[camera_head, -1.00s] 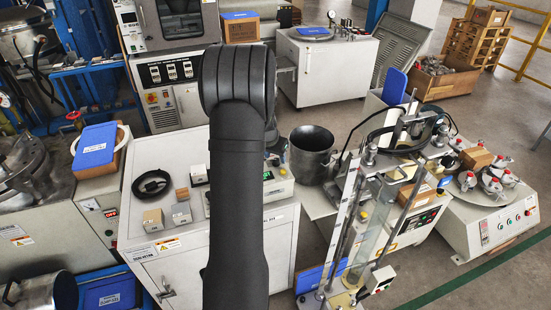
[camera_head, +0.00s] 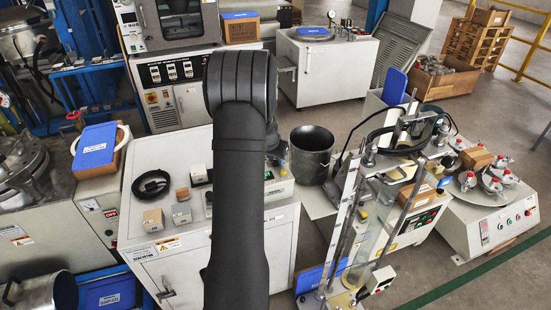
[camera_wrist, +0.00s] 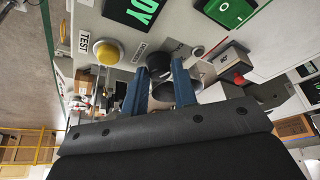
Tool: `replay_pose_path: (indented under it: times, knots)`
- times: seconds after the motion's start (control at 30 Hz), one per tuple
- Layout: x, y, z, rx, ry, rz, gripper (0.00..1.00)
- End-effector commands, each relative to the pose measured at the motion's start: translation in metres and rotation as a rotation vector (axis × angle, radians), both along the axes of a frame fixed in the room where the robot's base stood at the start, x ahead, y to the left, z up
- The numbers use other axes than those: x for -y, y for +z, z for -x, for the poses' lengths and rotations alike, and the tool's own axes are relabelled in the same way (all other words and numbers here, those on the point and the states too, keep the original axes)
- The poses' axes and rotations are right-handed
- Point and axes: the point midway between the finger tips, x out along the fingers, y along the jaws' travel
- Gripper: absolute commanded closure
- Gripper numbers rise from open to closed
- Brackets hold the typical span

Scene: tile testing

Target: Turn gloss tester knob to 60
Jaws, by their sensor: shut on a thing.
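The dark round knob (camera_wrist: 158,62) is on the light panel of the tester in the wrist view. My gripper (camera_wrist: 158,76) has two blue fingers, one on each side of the knob, and is shut on it. The fingers hide part of the knob, and I cannot read its pointer or scale. In the head view, the tester (camera_head: 279,187) is on the white cabinet, mostly behind my arm. My gripper is hidden there.
The panel also bears a yellow button (camera_wrist: 106,51) beside the word TEST, a green-lettered display (camera_wrist: 131,12) and a green switch (camera_wrist: 230,10). In the head view, small blocks (camera_head: 181,213) and a coiled black cable (camera_head: 152,184) lie left of my arm.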

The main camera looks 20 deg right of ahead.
Motion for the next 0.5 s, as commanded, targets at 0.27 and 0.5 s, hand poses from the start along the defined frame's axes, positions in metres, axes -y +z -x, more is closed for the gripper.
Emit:
replay_pose_path:
  times: [0.27,0.5]
  knots:
    - [-0.0013,0.0001,-0.0011,-0.001,-0.111,0.001,0.97]
    - [-0.0019,-0.0006,-0.0021,-0.002,-0.314,0.001,0.97]
